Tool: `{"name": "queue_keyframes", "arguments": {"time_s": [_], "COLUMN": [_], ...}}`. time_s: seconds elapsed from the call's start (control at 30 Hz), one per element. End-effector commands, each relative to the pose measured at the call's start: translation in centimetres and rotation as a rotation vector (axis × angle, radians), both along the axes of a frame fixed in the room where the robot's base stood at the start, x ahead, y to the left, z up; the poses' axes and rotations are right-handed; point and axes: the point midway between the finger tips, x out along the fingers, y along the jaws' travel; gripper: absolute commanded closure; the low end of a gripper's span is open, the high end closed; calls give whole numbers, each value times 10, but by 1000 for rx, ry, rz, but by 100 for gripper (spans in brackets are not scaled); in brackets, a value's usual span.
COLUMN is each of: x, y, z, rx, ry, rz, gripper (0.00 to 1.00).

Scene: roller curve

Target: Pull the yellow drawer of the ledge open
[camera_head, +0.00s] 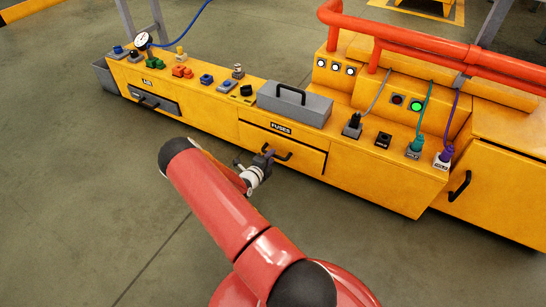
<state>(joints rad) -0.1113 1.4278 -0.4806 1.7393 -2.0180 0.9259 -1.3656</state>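The yellow drawer (305,160) is in the front face of the long yellow ledge (375,185), below a black label reading FUSES. A dark line shows along its top and right edges; I cannot tell whether it stands slightly out. Its black bar handle (284,156) is on the drawer front. My gripper (266,157), at the end of my red arm, is at the left end of this handle in the picture. I cannot tell whether it touches the handle. The fingers are small and dark, so their opening is unclear.
A grey-fronted drawer (152,101) with a black handle is further left. A grey box (295,105), coloured connectors, a gauge (143,40) and cables stand on the ledge. Red pipes (420,40) run above the right side. The floor (90,200) before the ledge is clear.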

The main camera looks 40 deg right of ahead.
Motion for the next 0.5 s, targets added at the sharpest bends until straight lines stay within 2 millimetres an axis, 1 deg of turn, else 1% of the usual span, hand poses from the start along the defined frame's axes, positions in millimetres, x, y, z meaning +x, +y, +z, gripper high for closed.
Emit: {"name": "queue_keyframes", "arguments": {"time_s": [0.03,0.1,0.2,0.5], "x": [3,5,8,9], "y": [-7,-15,-21,-24], "z": [-3,-4,-5,-5], "rx": [0,1,1,0], "ry": [-3,-2,-2,-1], "rz": [-3,-3,-1,-1], "gripper": [68,68,68,68]}}
